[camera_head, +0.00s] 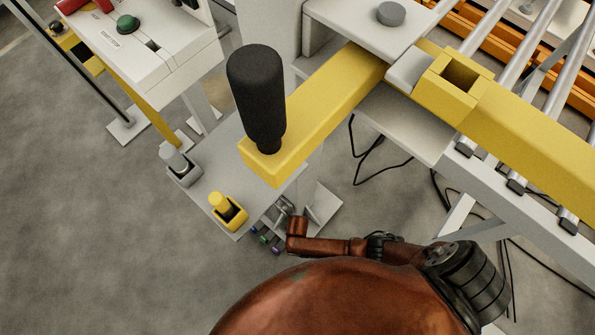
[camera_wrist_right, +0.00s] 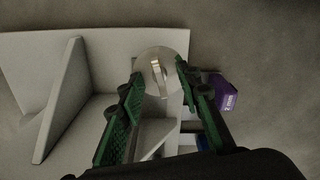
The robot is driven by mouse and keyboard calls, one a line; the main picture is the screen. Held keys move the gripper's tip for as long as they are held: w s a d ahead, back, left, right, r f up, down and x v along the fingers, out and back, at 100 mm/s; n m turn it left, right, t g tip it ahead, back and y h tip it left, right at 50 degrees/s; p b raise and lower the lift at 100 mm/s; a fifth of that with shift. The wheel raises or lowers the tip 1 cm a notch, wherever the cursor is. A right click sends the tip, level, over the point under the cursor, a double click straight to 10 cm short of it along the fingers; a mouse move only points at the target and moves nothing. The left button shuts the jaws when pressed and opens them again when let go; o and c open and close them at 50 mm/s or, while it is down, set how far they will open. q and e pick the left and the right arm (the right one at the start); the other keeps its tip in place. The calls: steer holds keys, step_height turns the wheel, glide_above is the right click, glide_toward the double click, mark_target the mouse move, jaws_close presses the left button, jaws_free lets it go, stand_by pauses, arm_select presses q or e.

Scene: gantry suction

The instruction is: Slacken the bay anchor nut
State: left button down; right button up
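A round, pale metal disc with a raised upright bar (camera_wrist_right: 157,62) shows in the right wrist view, at a light grey bracket; it may be the anchor nut. My right gripper (camera_wrist_right: 158,73) has green ridged fingers, which stand apart on either side of the bar with a visible gap. The fingertips overlap the disc's edges in the picture; I cannot tell whether they touch it. In the head view, my brown right arm reaches left to the bracket (camera_head: 322,205) low beside the gantry, where the gripper is small and the nut is not clear. My left gripper is out of view.
A purple block (camera_wrist_right: 223,91) with white marking lies just right of the fingers. A yellow beam (camera_head: 330,98) with a black handle (camera_head: 257,88) stands above the bracket. Pegs in grey (camera_head: 177,160) and yellow (camera_head: 222,204) holders stand left. Cables hang near the roller conveyor (camera_head: 512,75).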

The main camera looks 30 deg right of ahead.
step_height(320, 180, up, 12)
stand_by(0.6)
stand_by(0.5)
steer(key=shift+s, duration=0.1)
